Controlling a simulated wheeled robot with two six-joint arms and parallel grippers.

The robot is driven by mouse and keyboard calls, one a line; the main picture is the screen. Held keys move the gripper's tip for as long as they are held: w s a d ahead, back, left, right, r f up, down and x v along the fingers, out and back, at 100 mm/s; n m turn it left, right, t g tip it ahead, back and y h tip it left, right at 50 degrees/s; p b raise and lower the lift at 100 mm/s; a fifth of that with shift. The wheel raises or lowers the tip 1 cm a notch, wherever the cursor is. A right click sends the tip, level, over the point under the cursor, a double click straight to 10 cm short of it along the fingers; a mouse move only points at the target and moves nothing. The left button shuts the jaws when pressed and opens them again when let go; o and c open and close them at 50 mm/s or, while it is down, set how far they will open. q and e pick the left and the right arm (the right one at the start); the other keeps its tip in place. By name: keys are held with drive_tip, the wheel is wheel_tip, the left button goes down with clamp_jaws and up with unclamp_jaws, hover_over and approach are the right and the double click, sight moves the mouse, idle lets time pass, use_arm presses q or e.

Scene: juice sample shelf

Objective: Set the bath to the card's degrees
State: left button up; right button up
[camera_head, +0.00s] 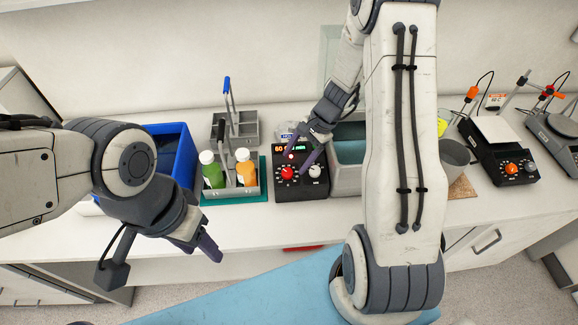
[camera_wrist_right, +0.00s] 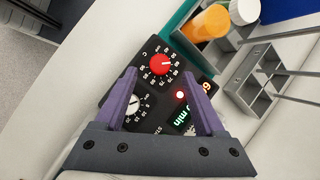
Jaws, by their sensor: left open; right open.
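The bath's dark control box (camera_head: 290,187) stands beside a grey tank (camera_head: 346,181) with teal liquid. It has a red dial (camera_head: 288,173), a grey dial (camera_head: 315,171), an orange-red readout that seems to start with 6, and a green "min" readout. The red dial (camera_wrist_right: 160,65) and the grey dial (camera_wrist_right: 134,104) also show in the right wrist view, with a lit red light (camera_wrist_right: 180,95). My right gripper (camera_head: 316,146) is open over the box, its fingers apart and empty. My left gripper (camera_head: 204,246) is open, away from the box.
A grey carrier (camera_head: 236,191) with green and orange bottles stands left of the box on a teal mat. A blue bin (camera_head: 184,158) is further left. Another dark device with dials (camera_head: 500,155) stands at right. My right arm hides part of the counter.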

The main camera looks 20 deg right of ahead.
sight(287, 172)
drive_tip(key=shift+p+x, duration=0.3)
drive_tip(key=shift+x, duration=2.3)
clamp_jaws()
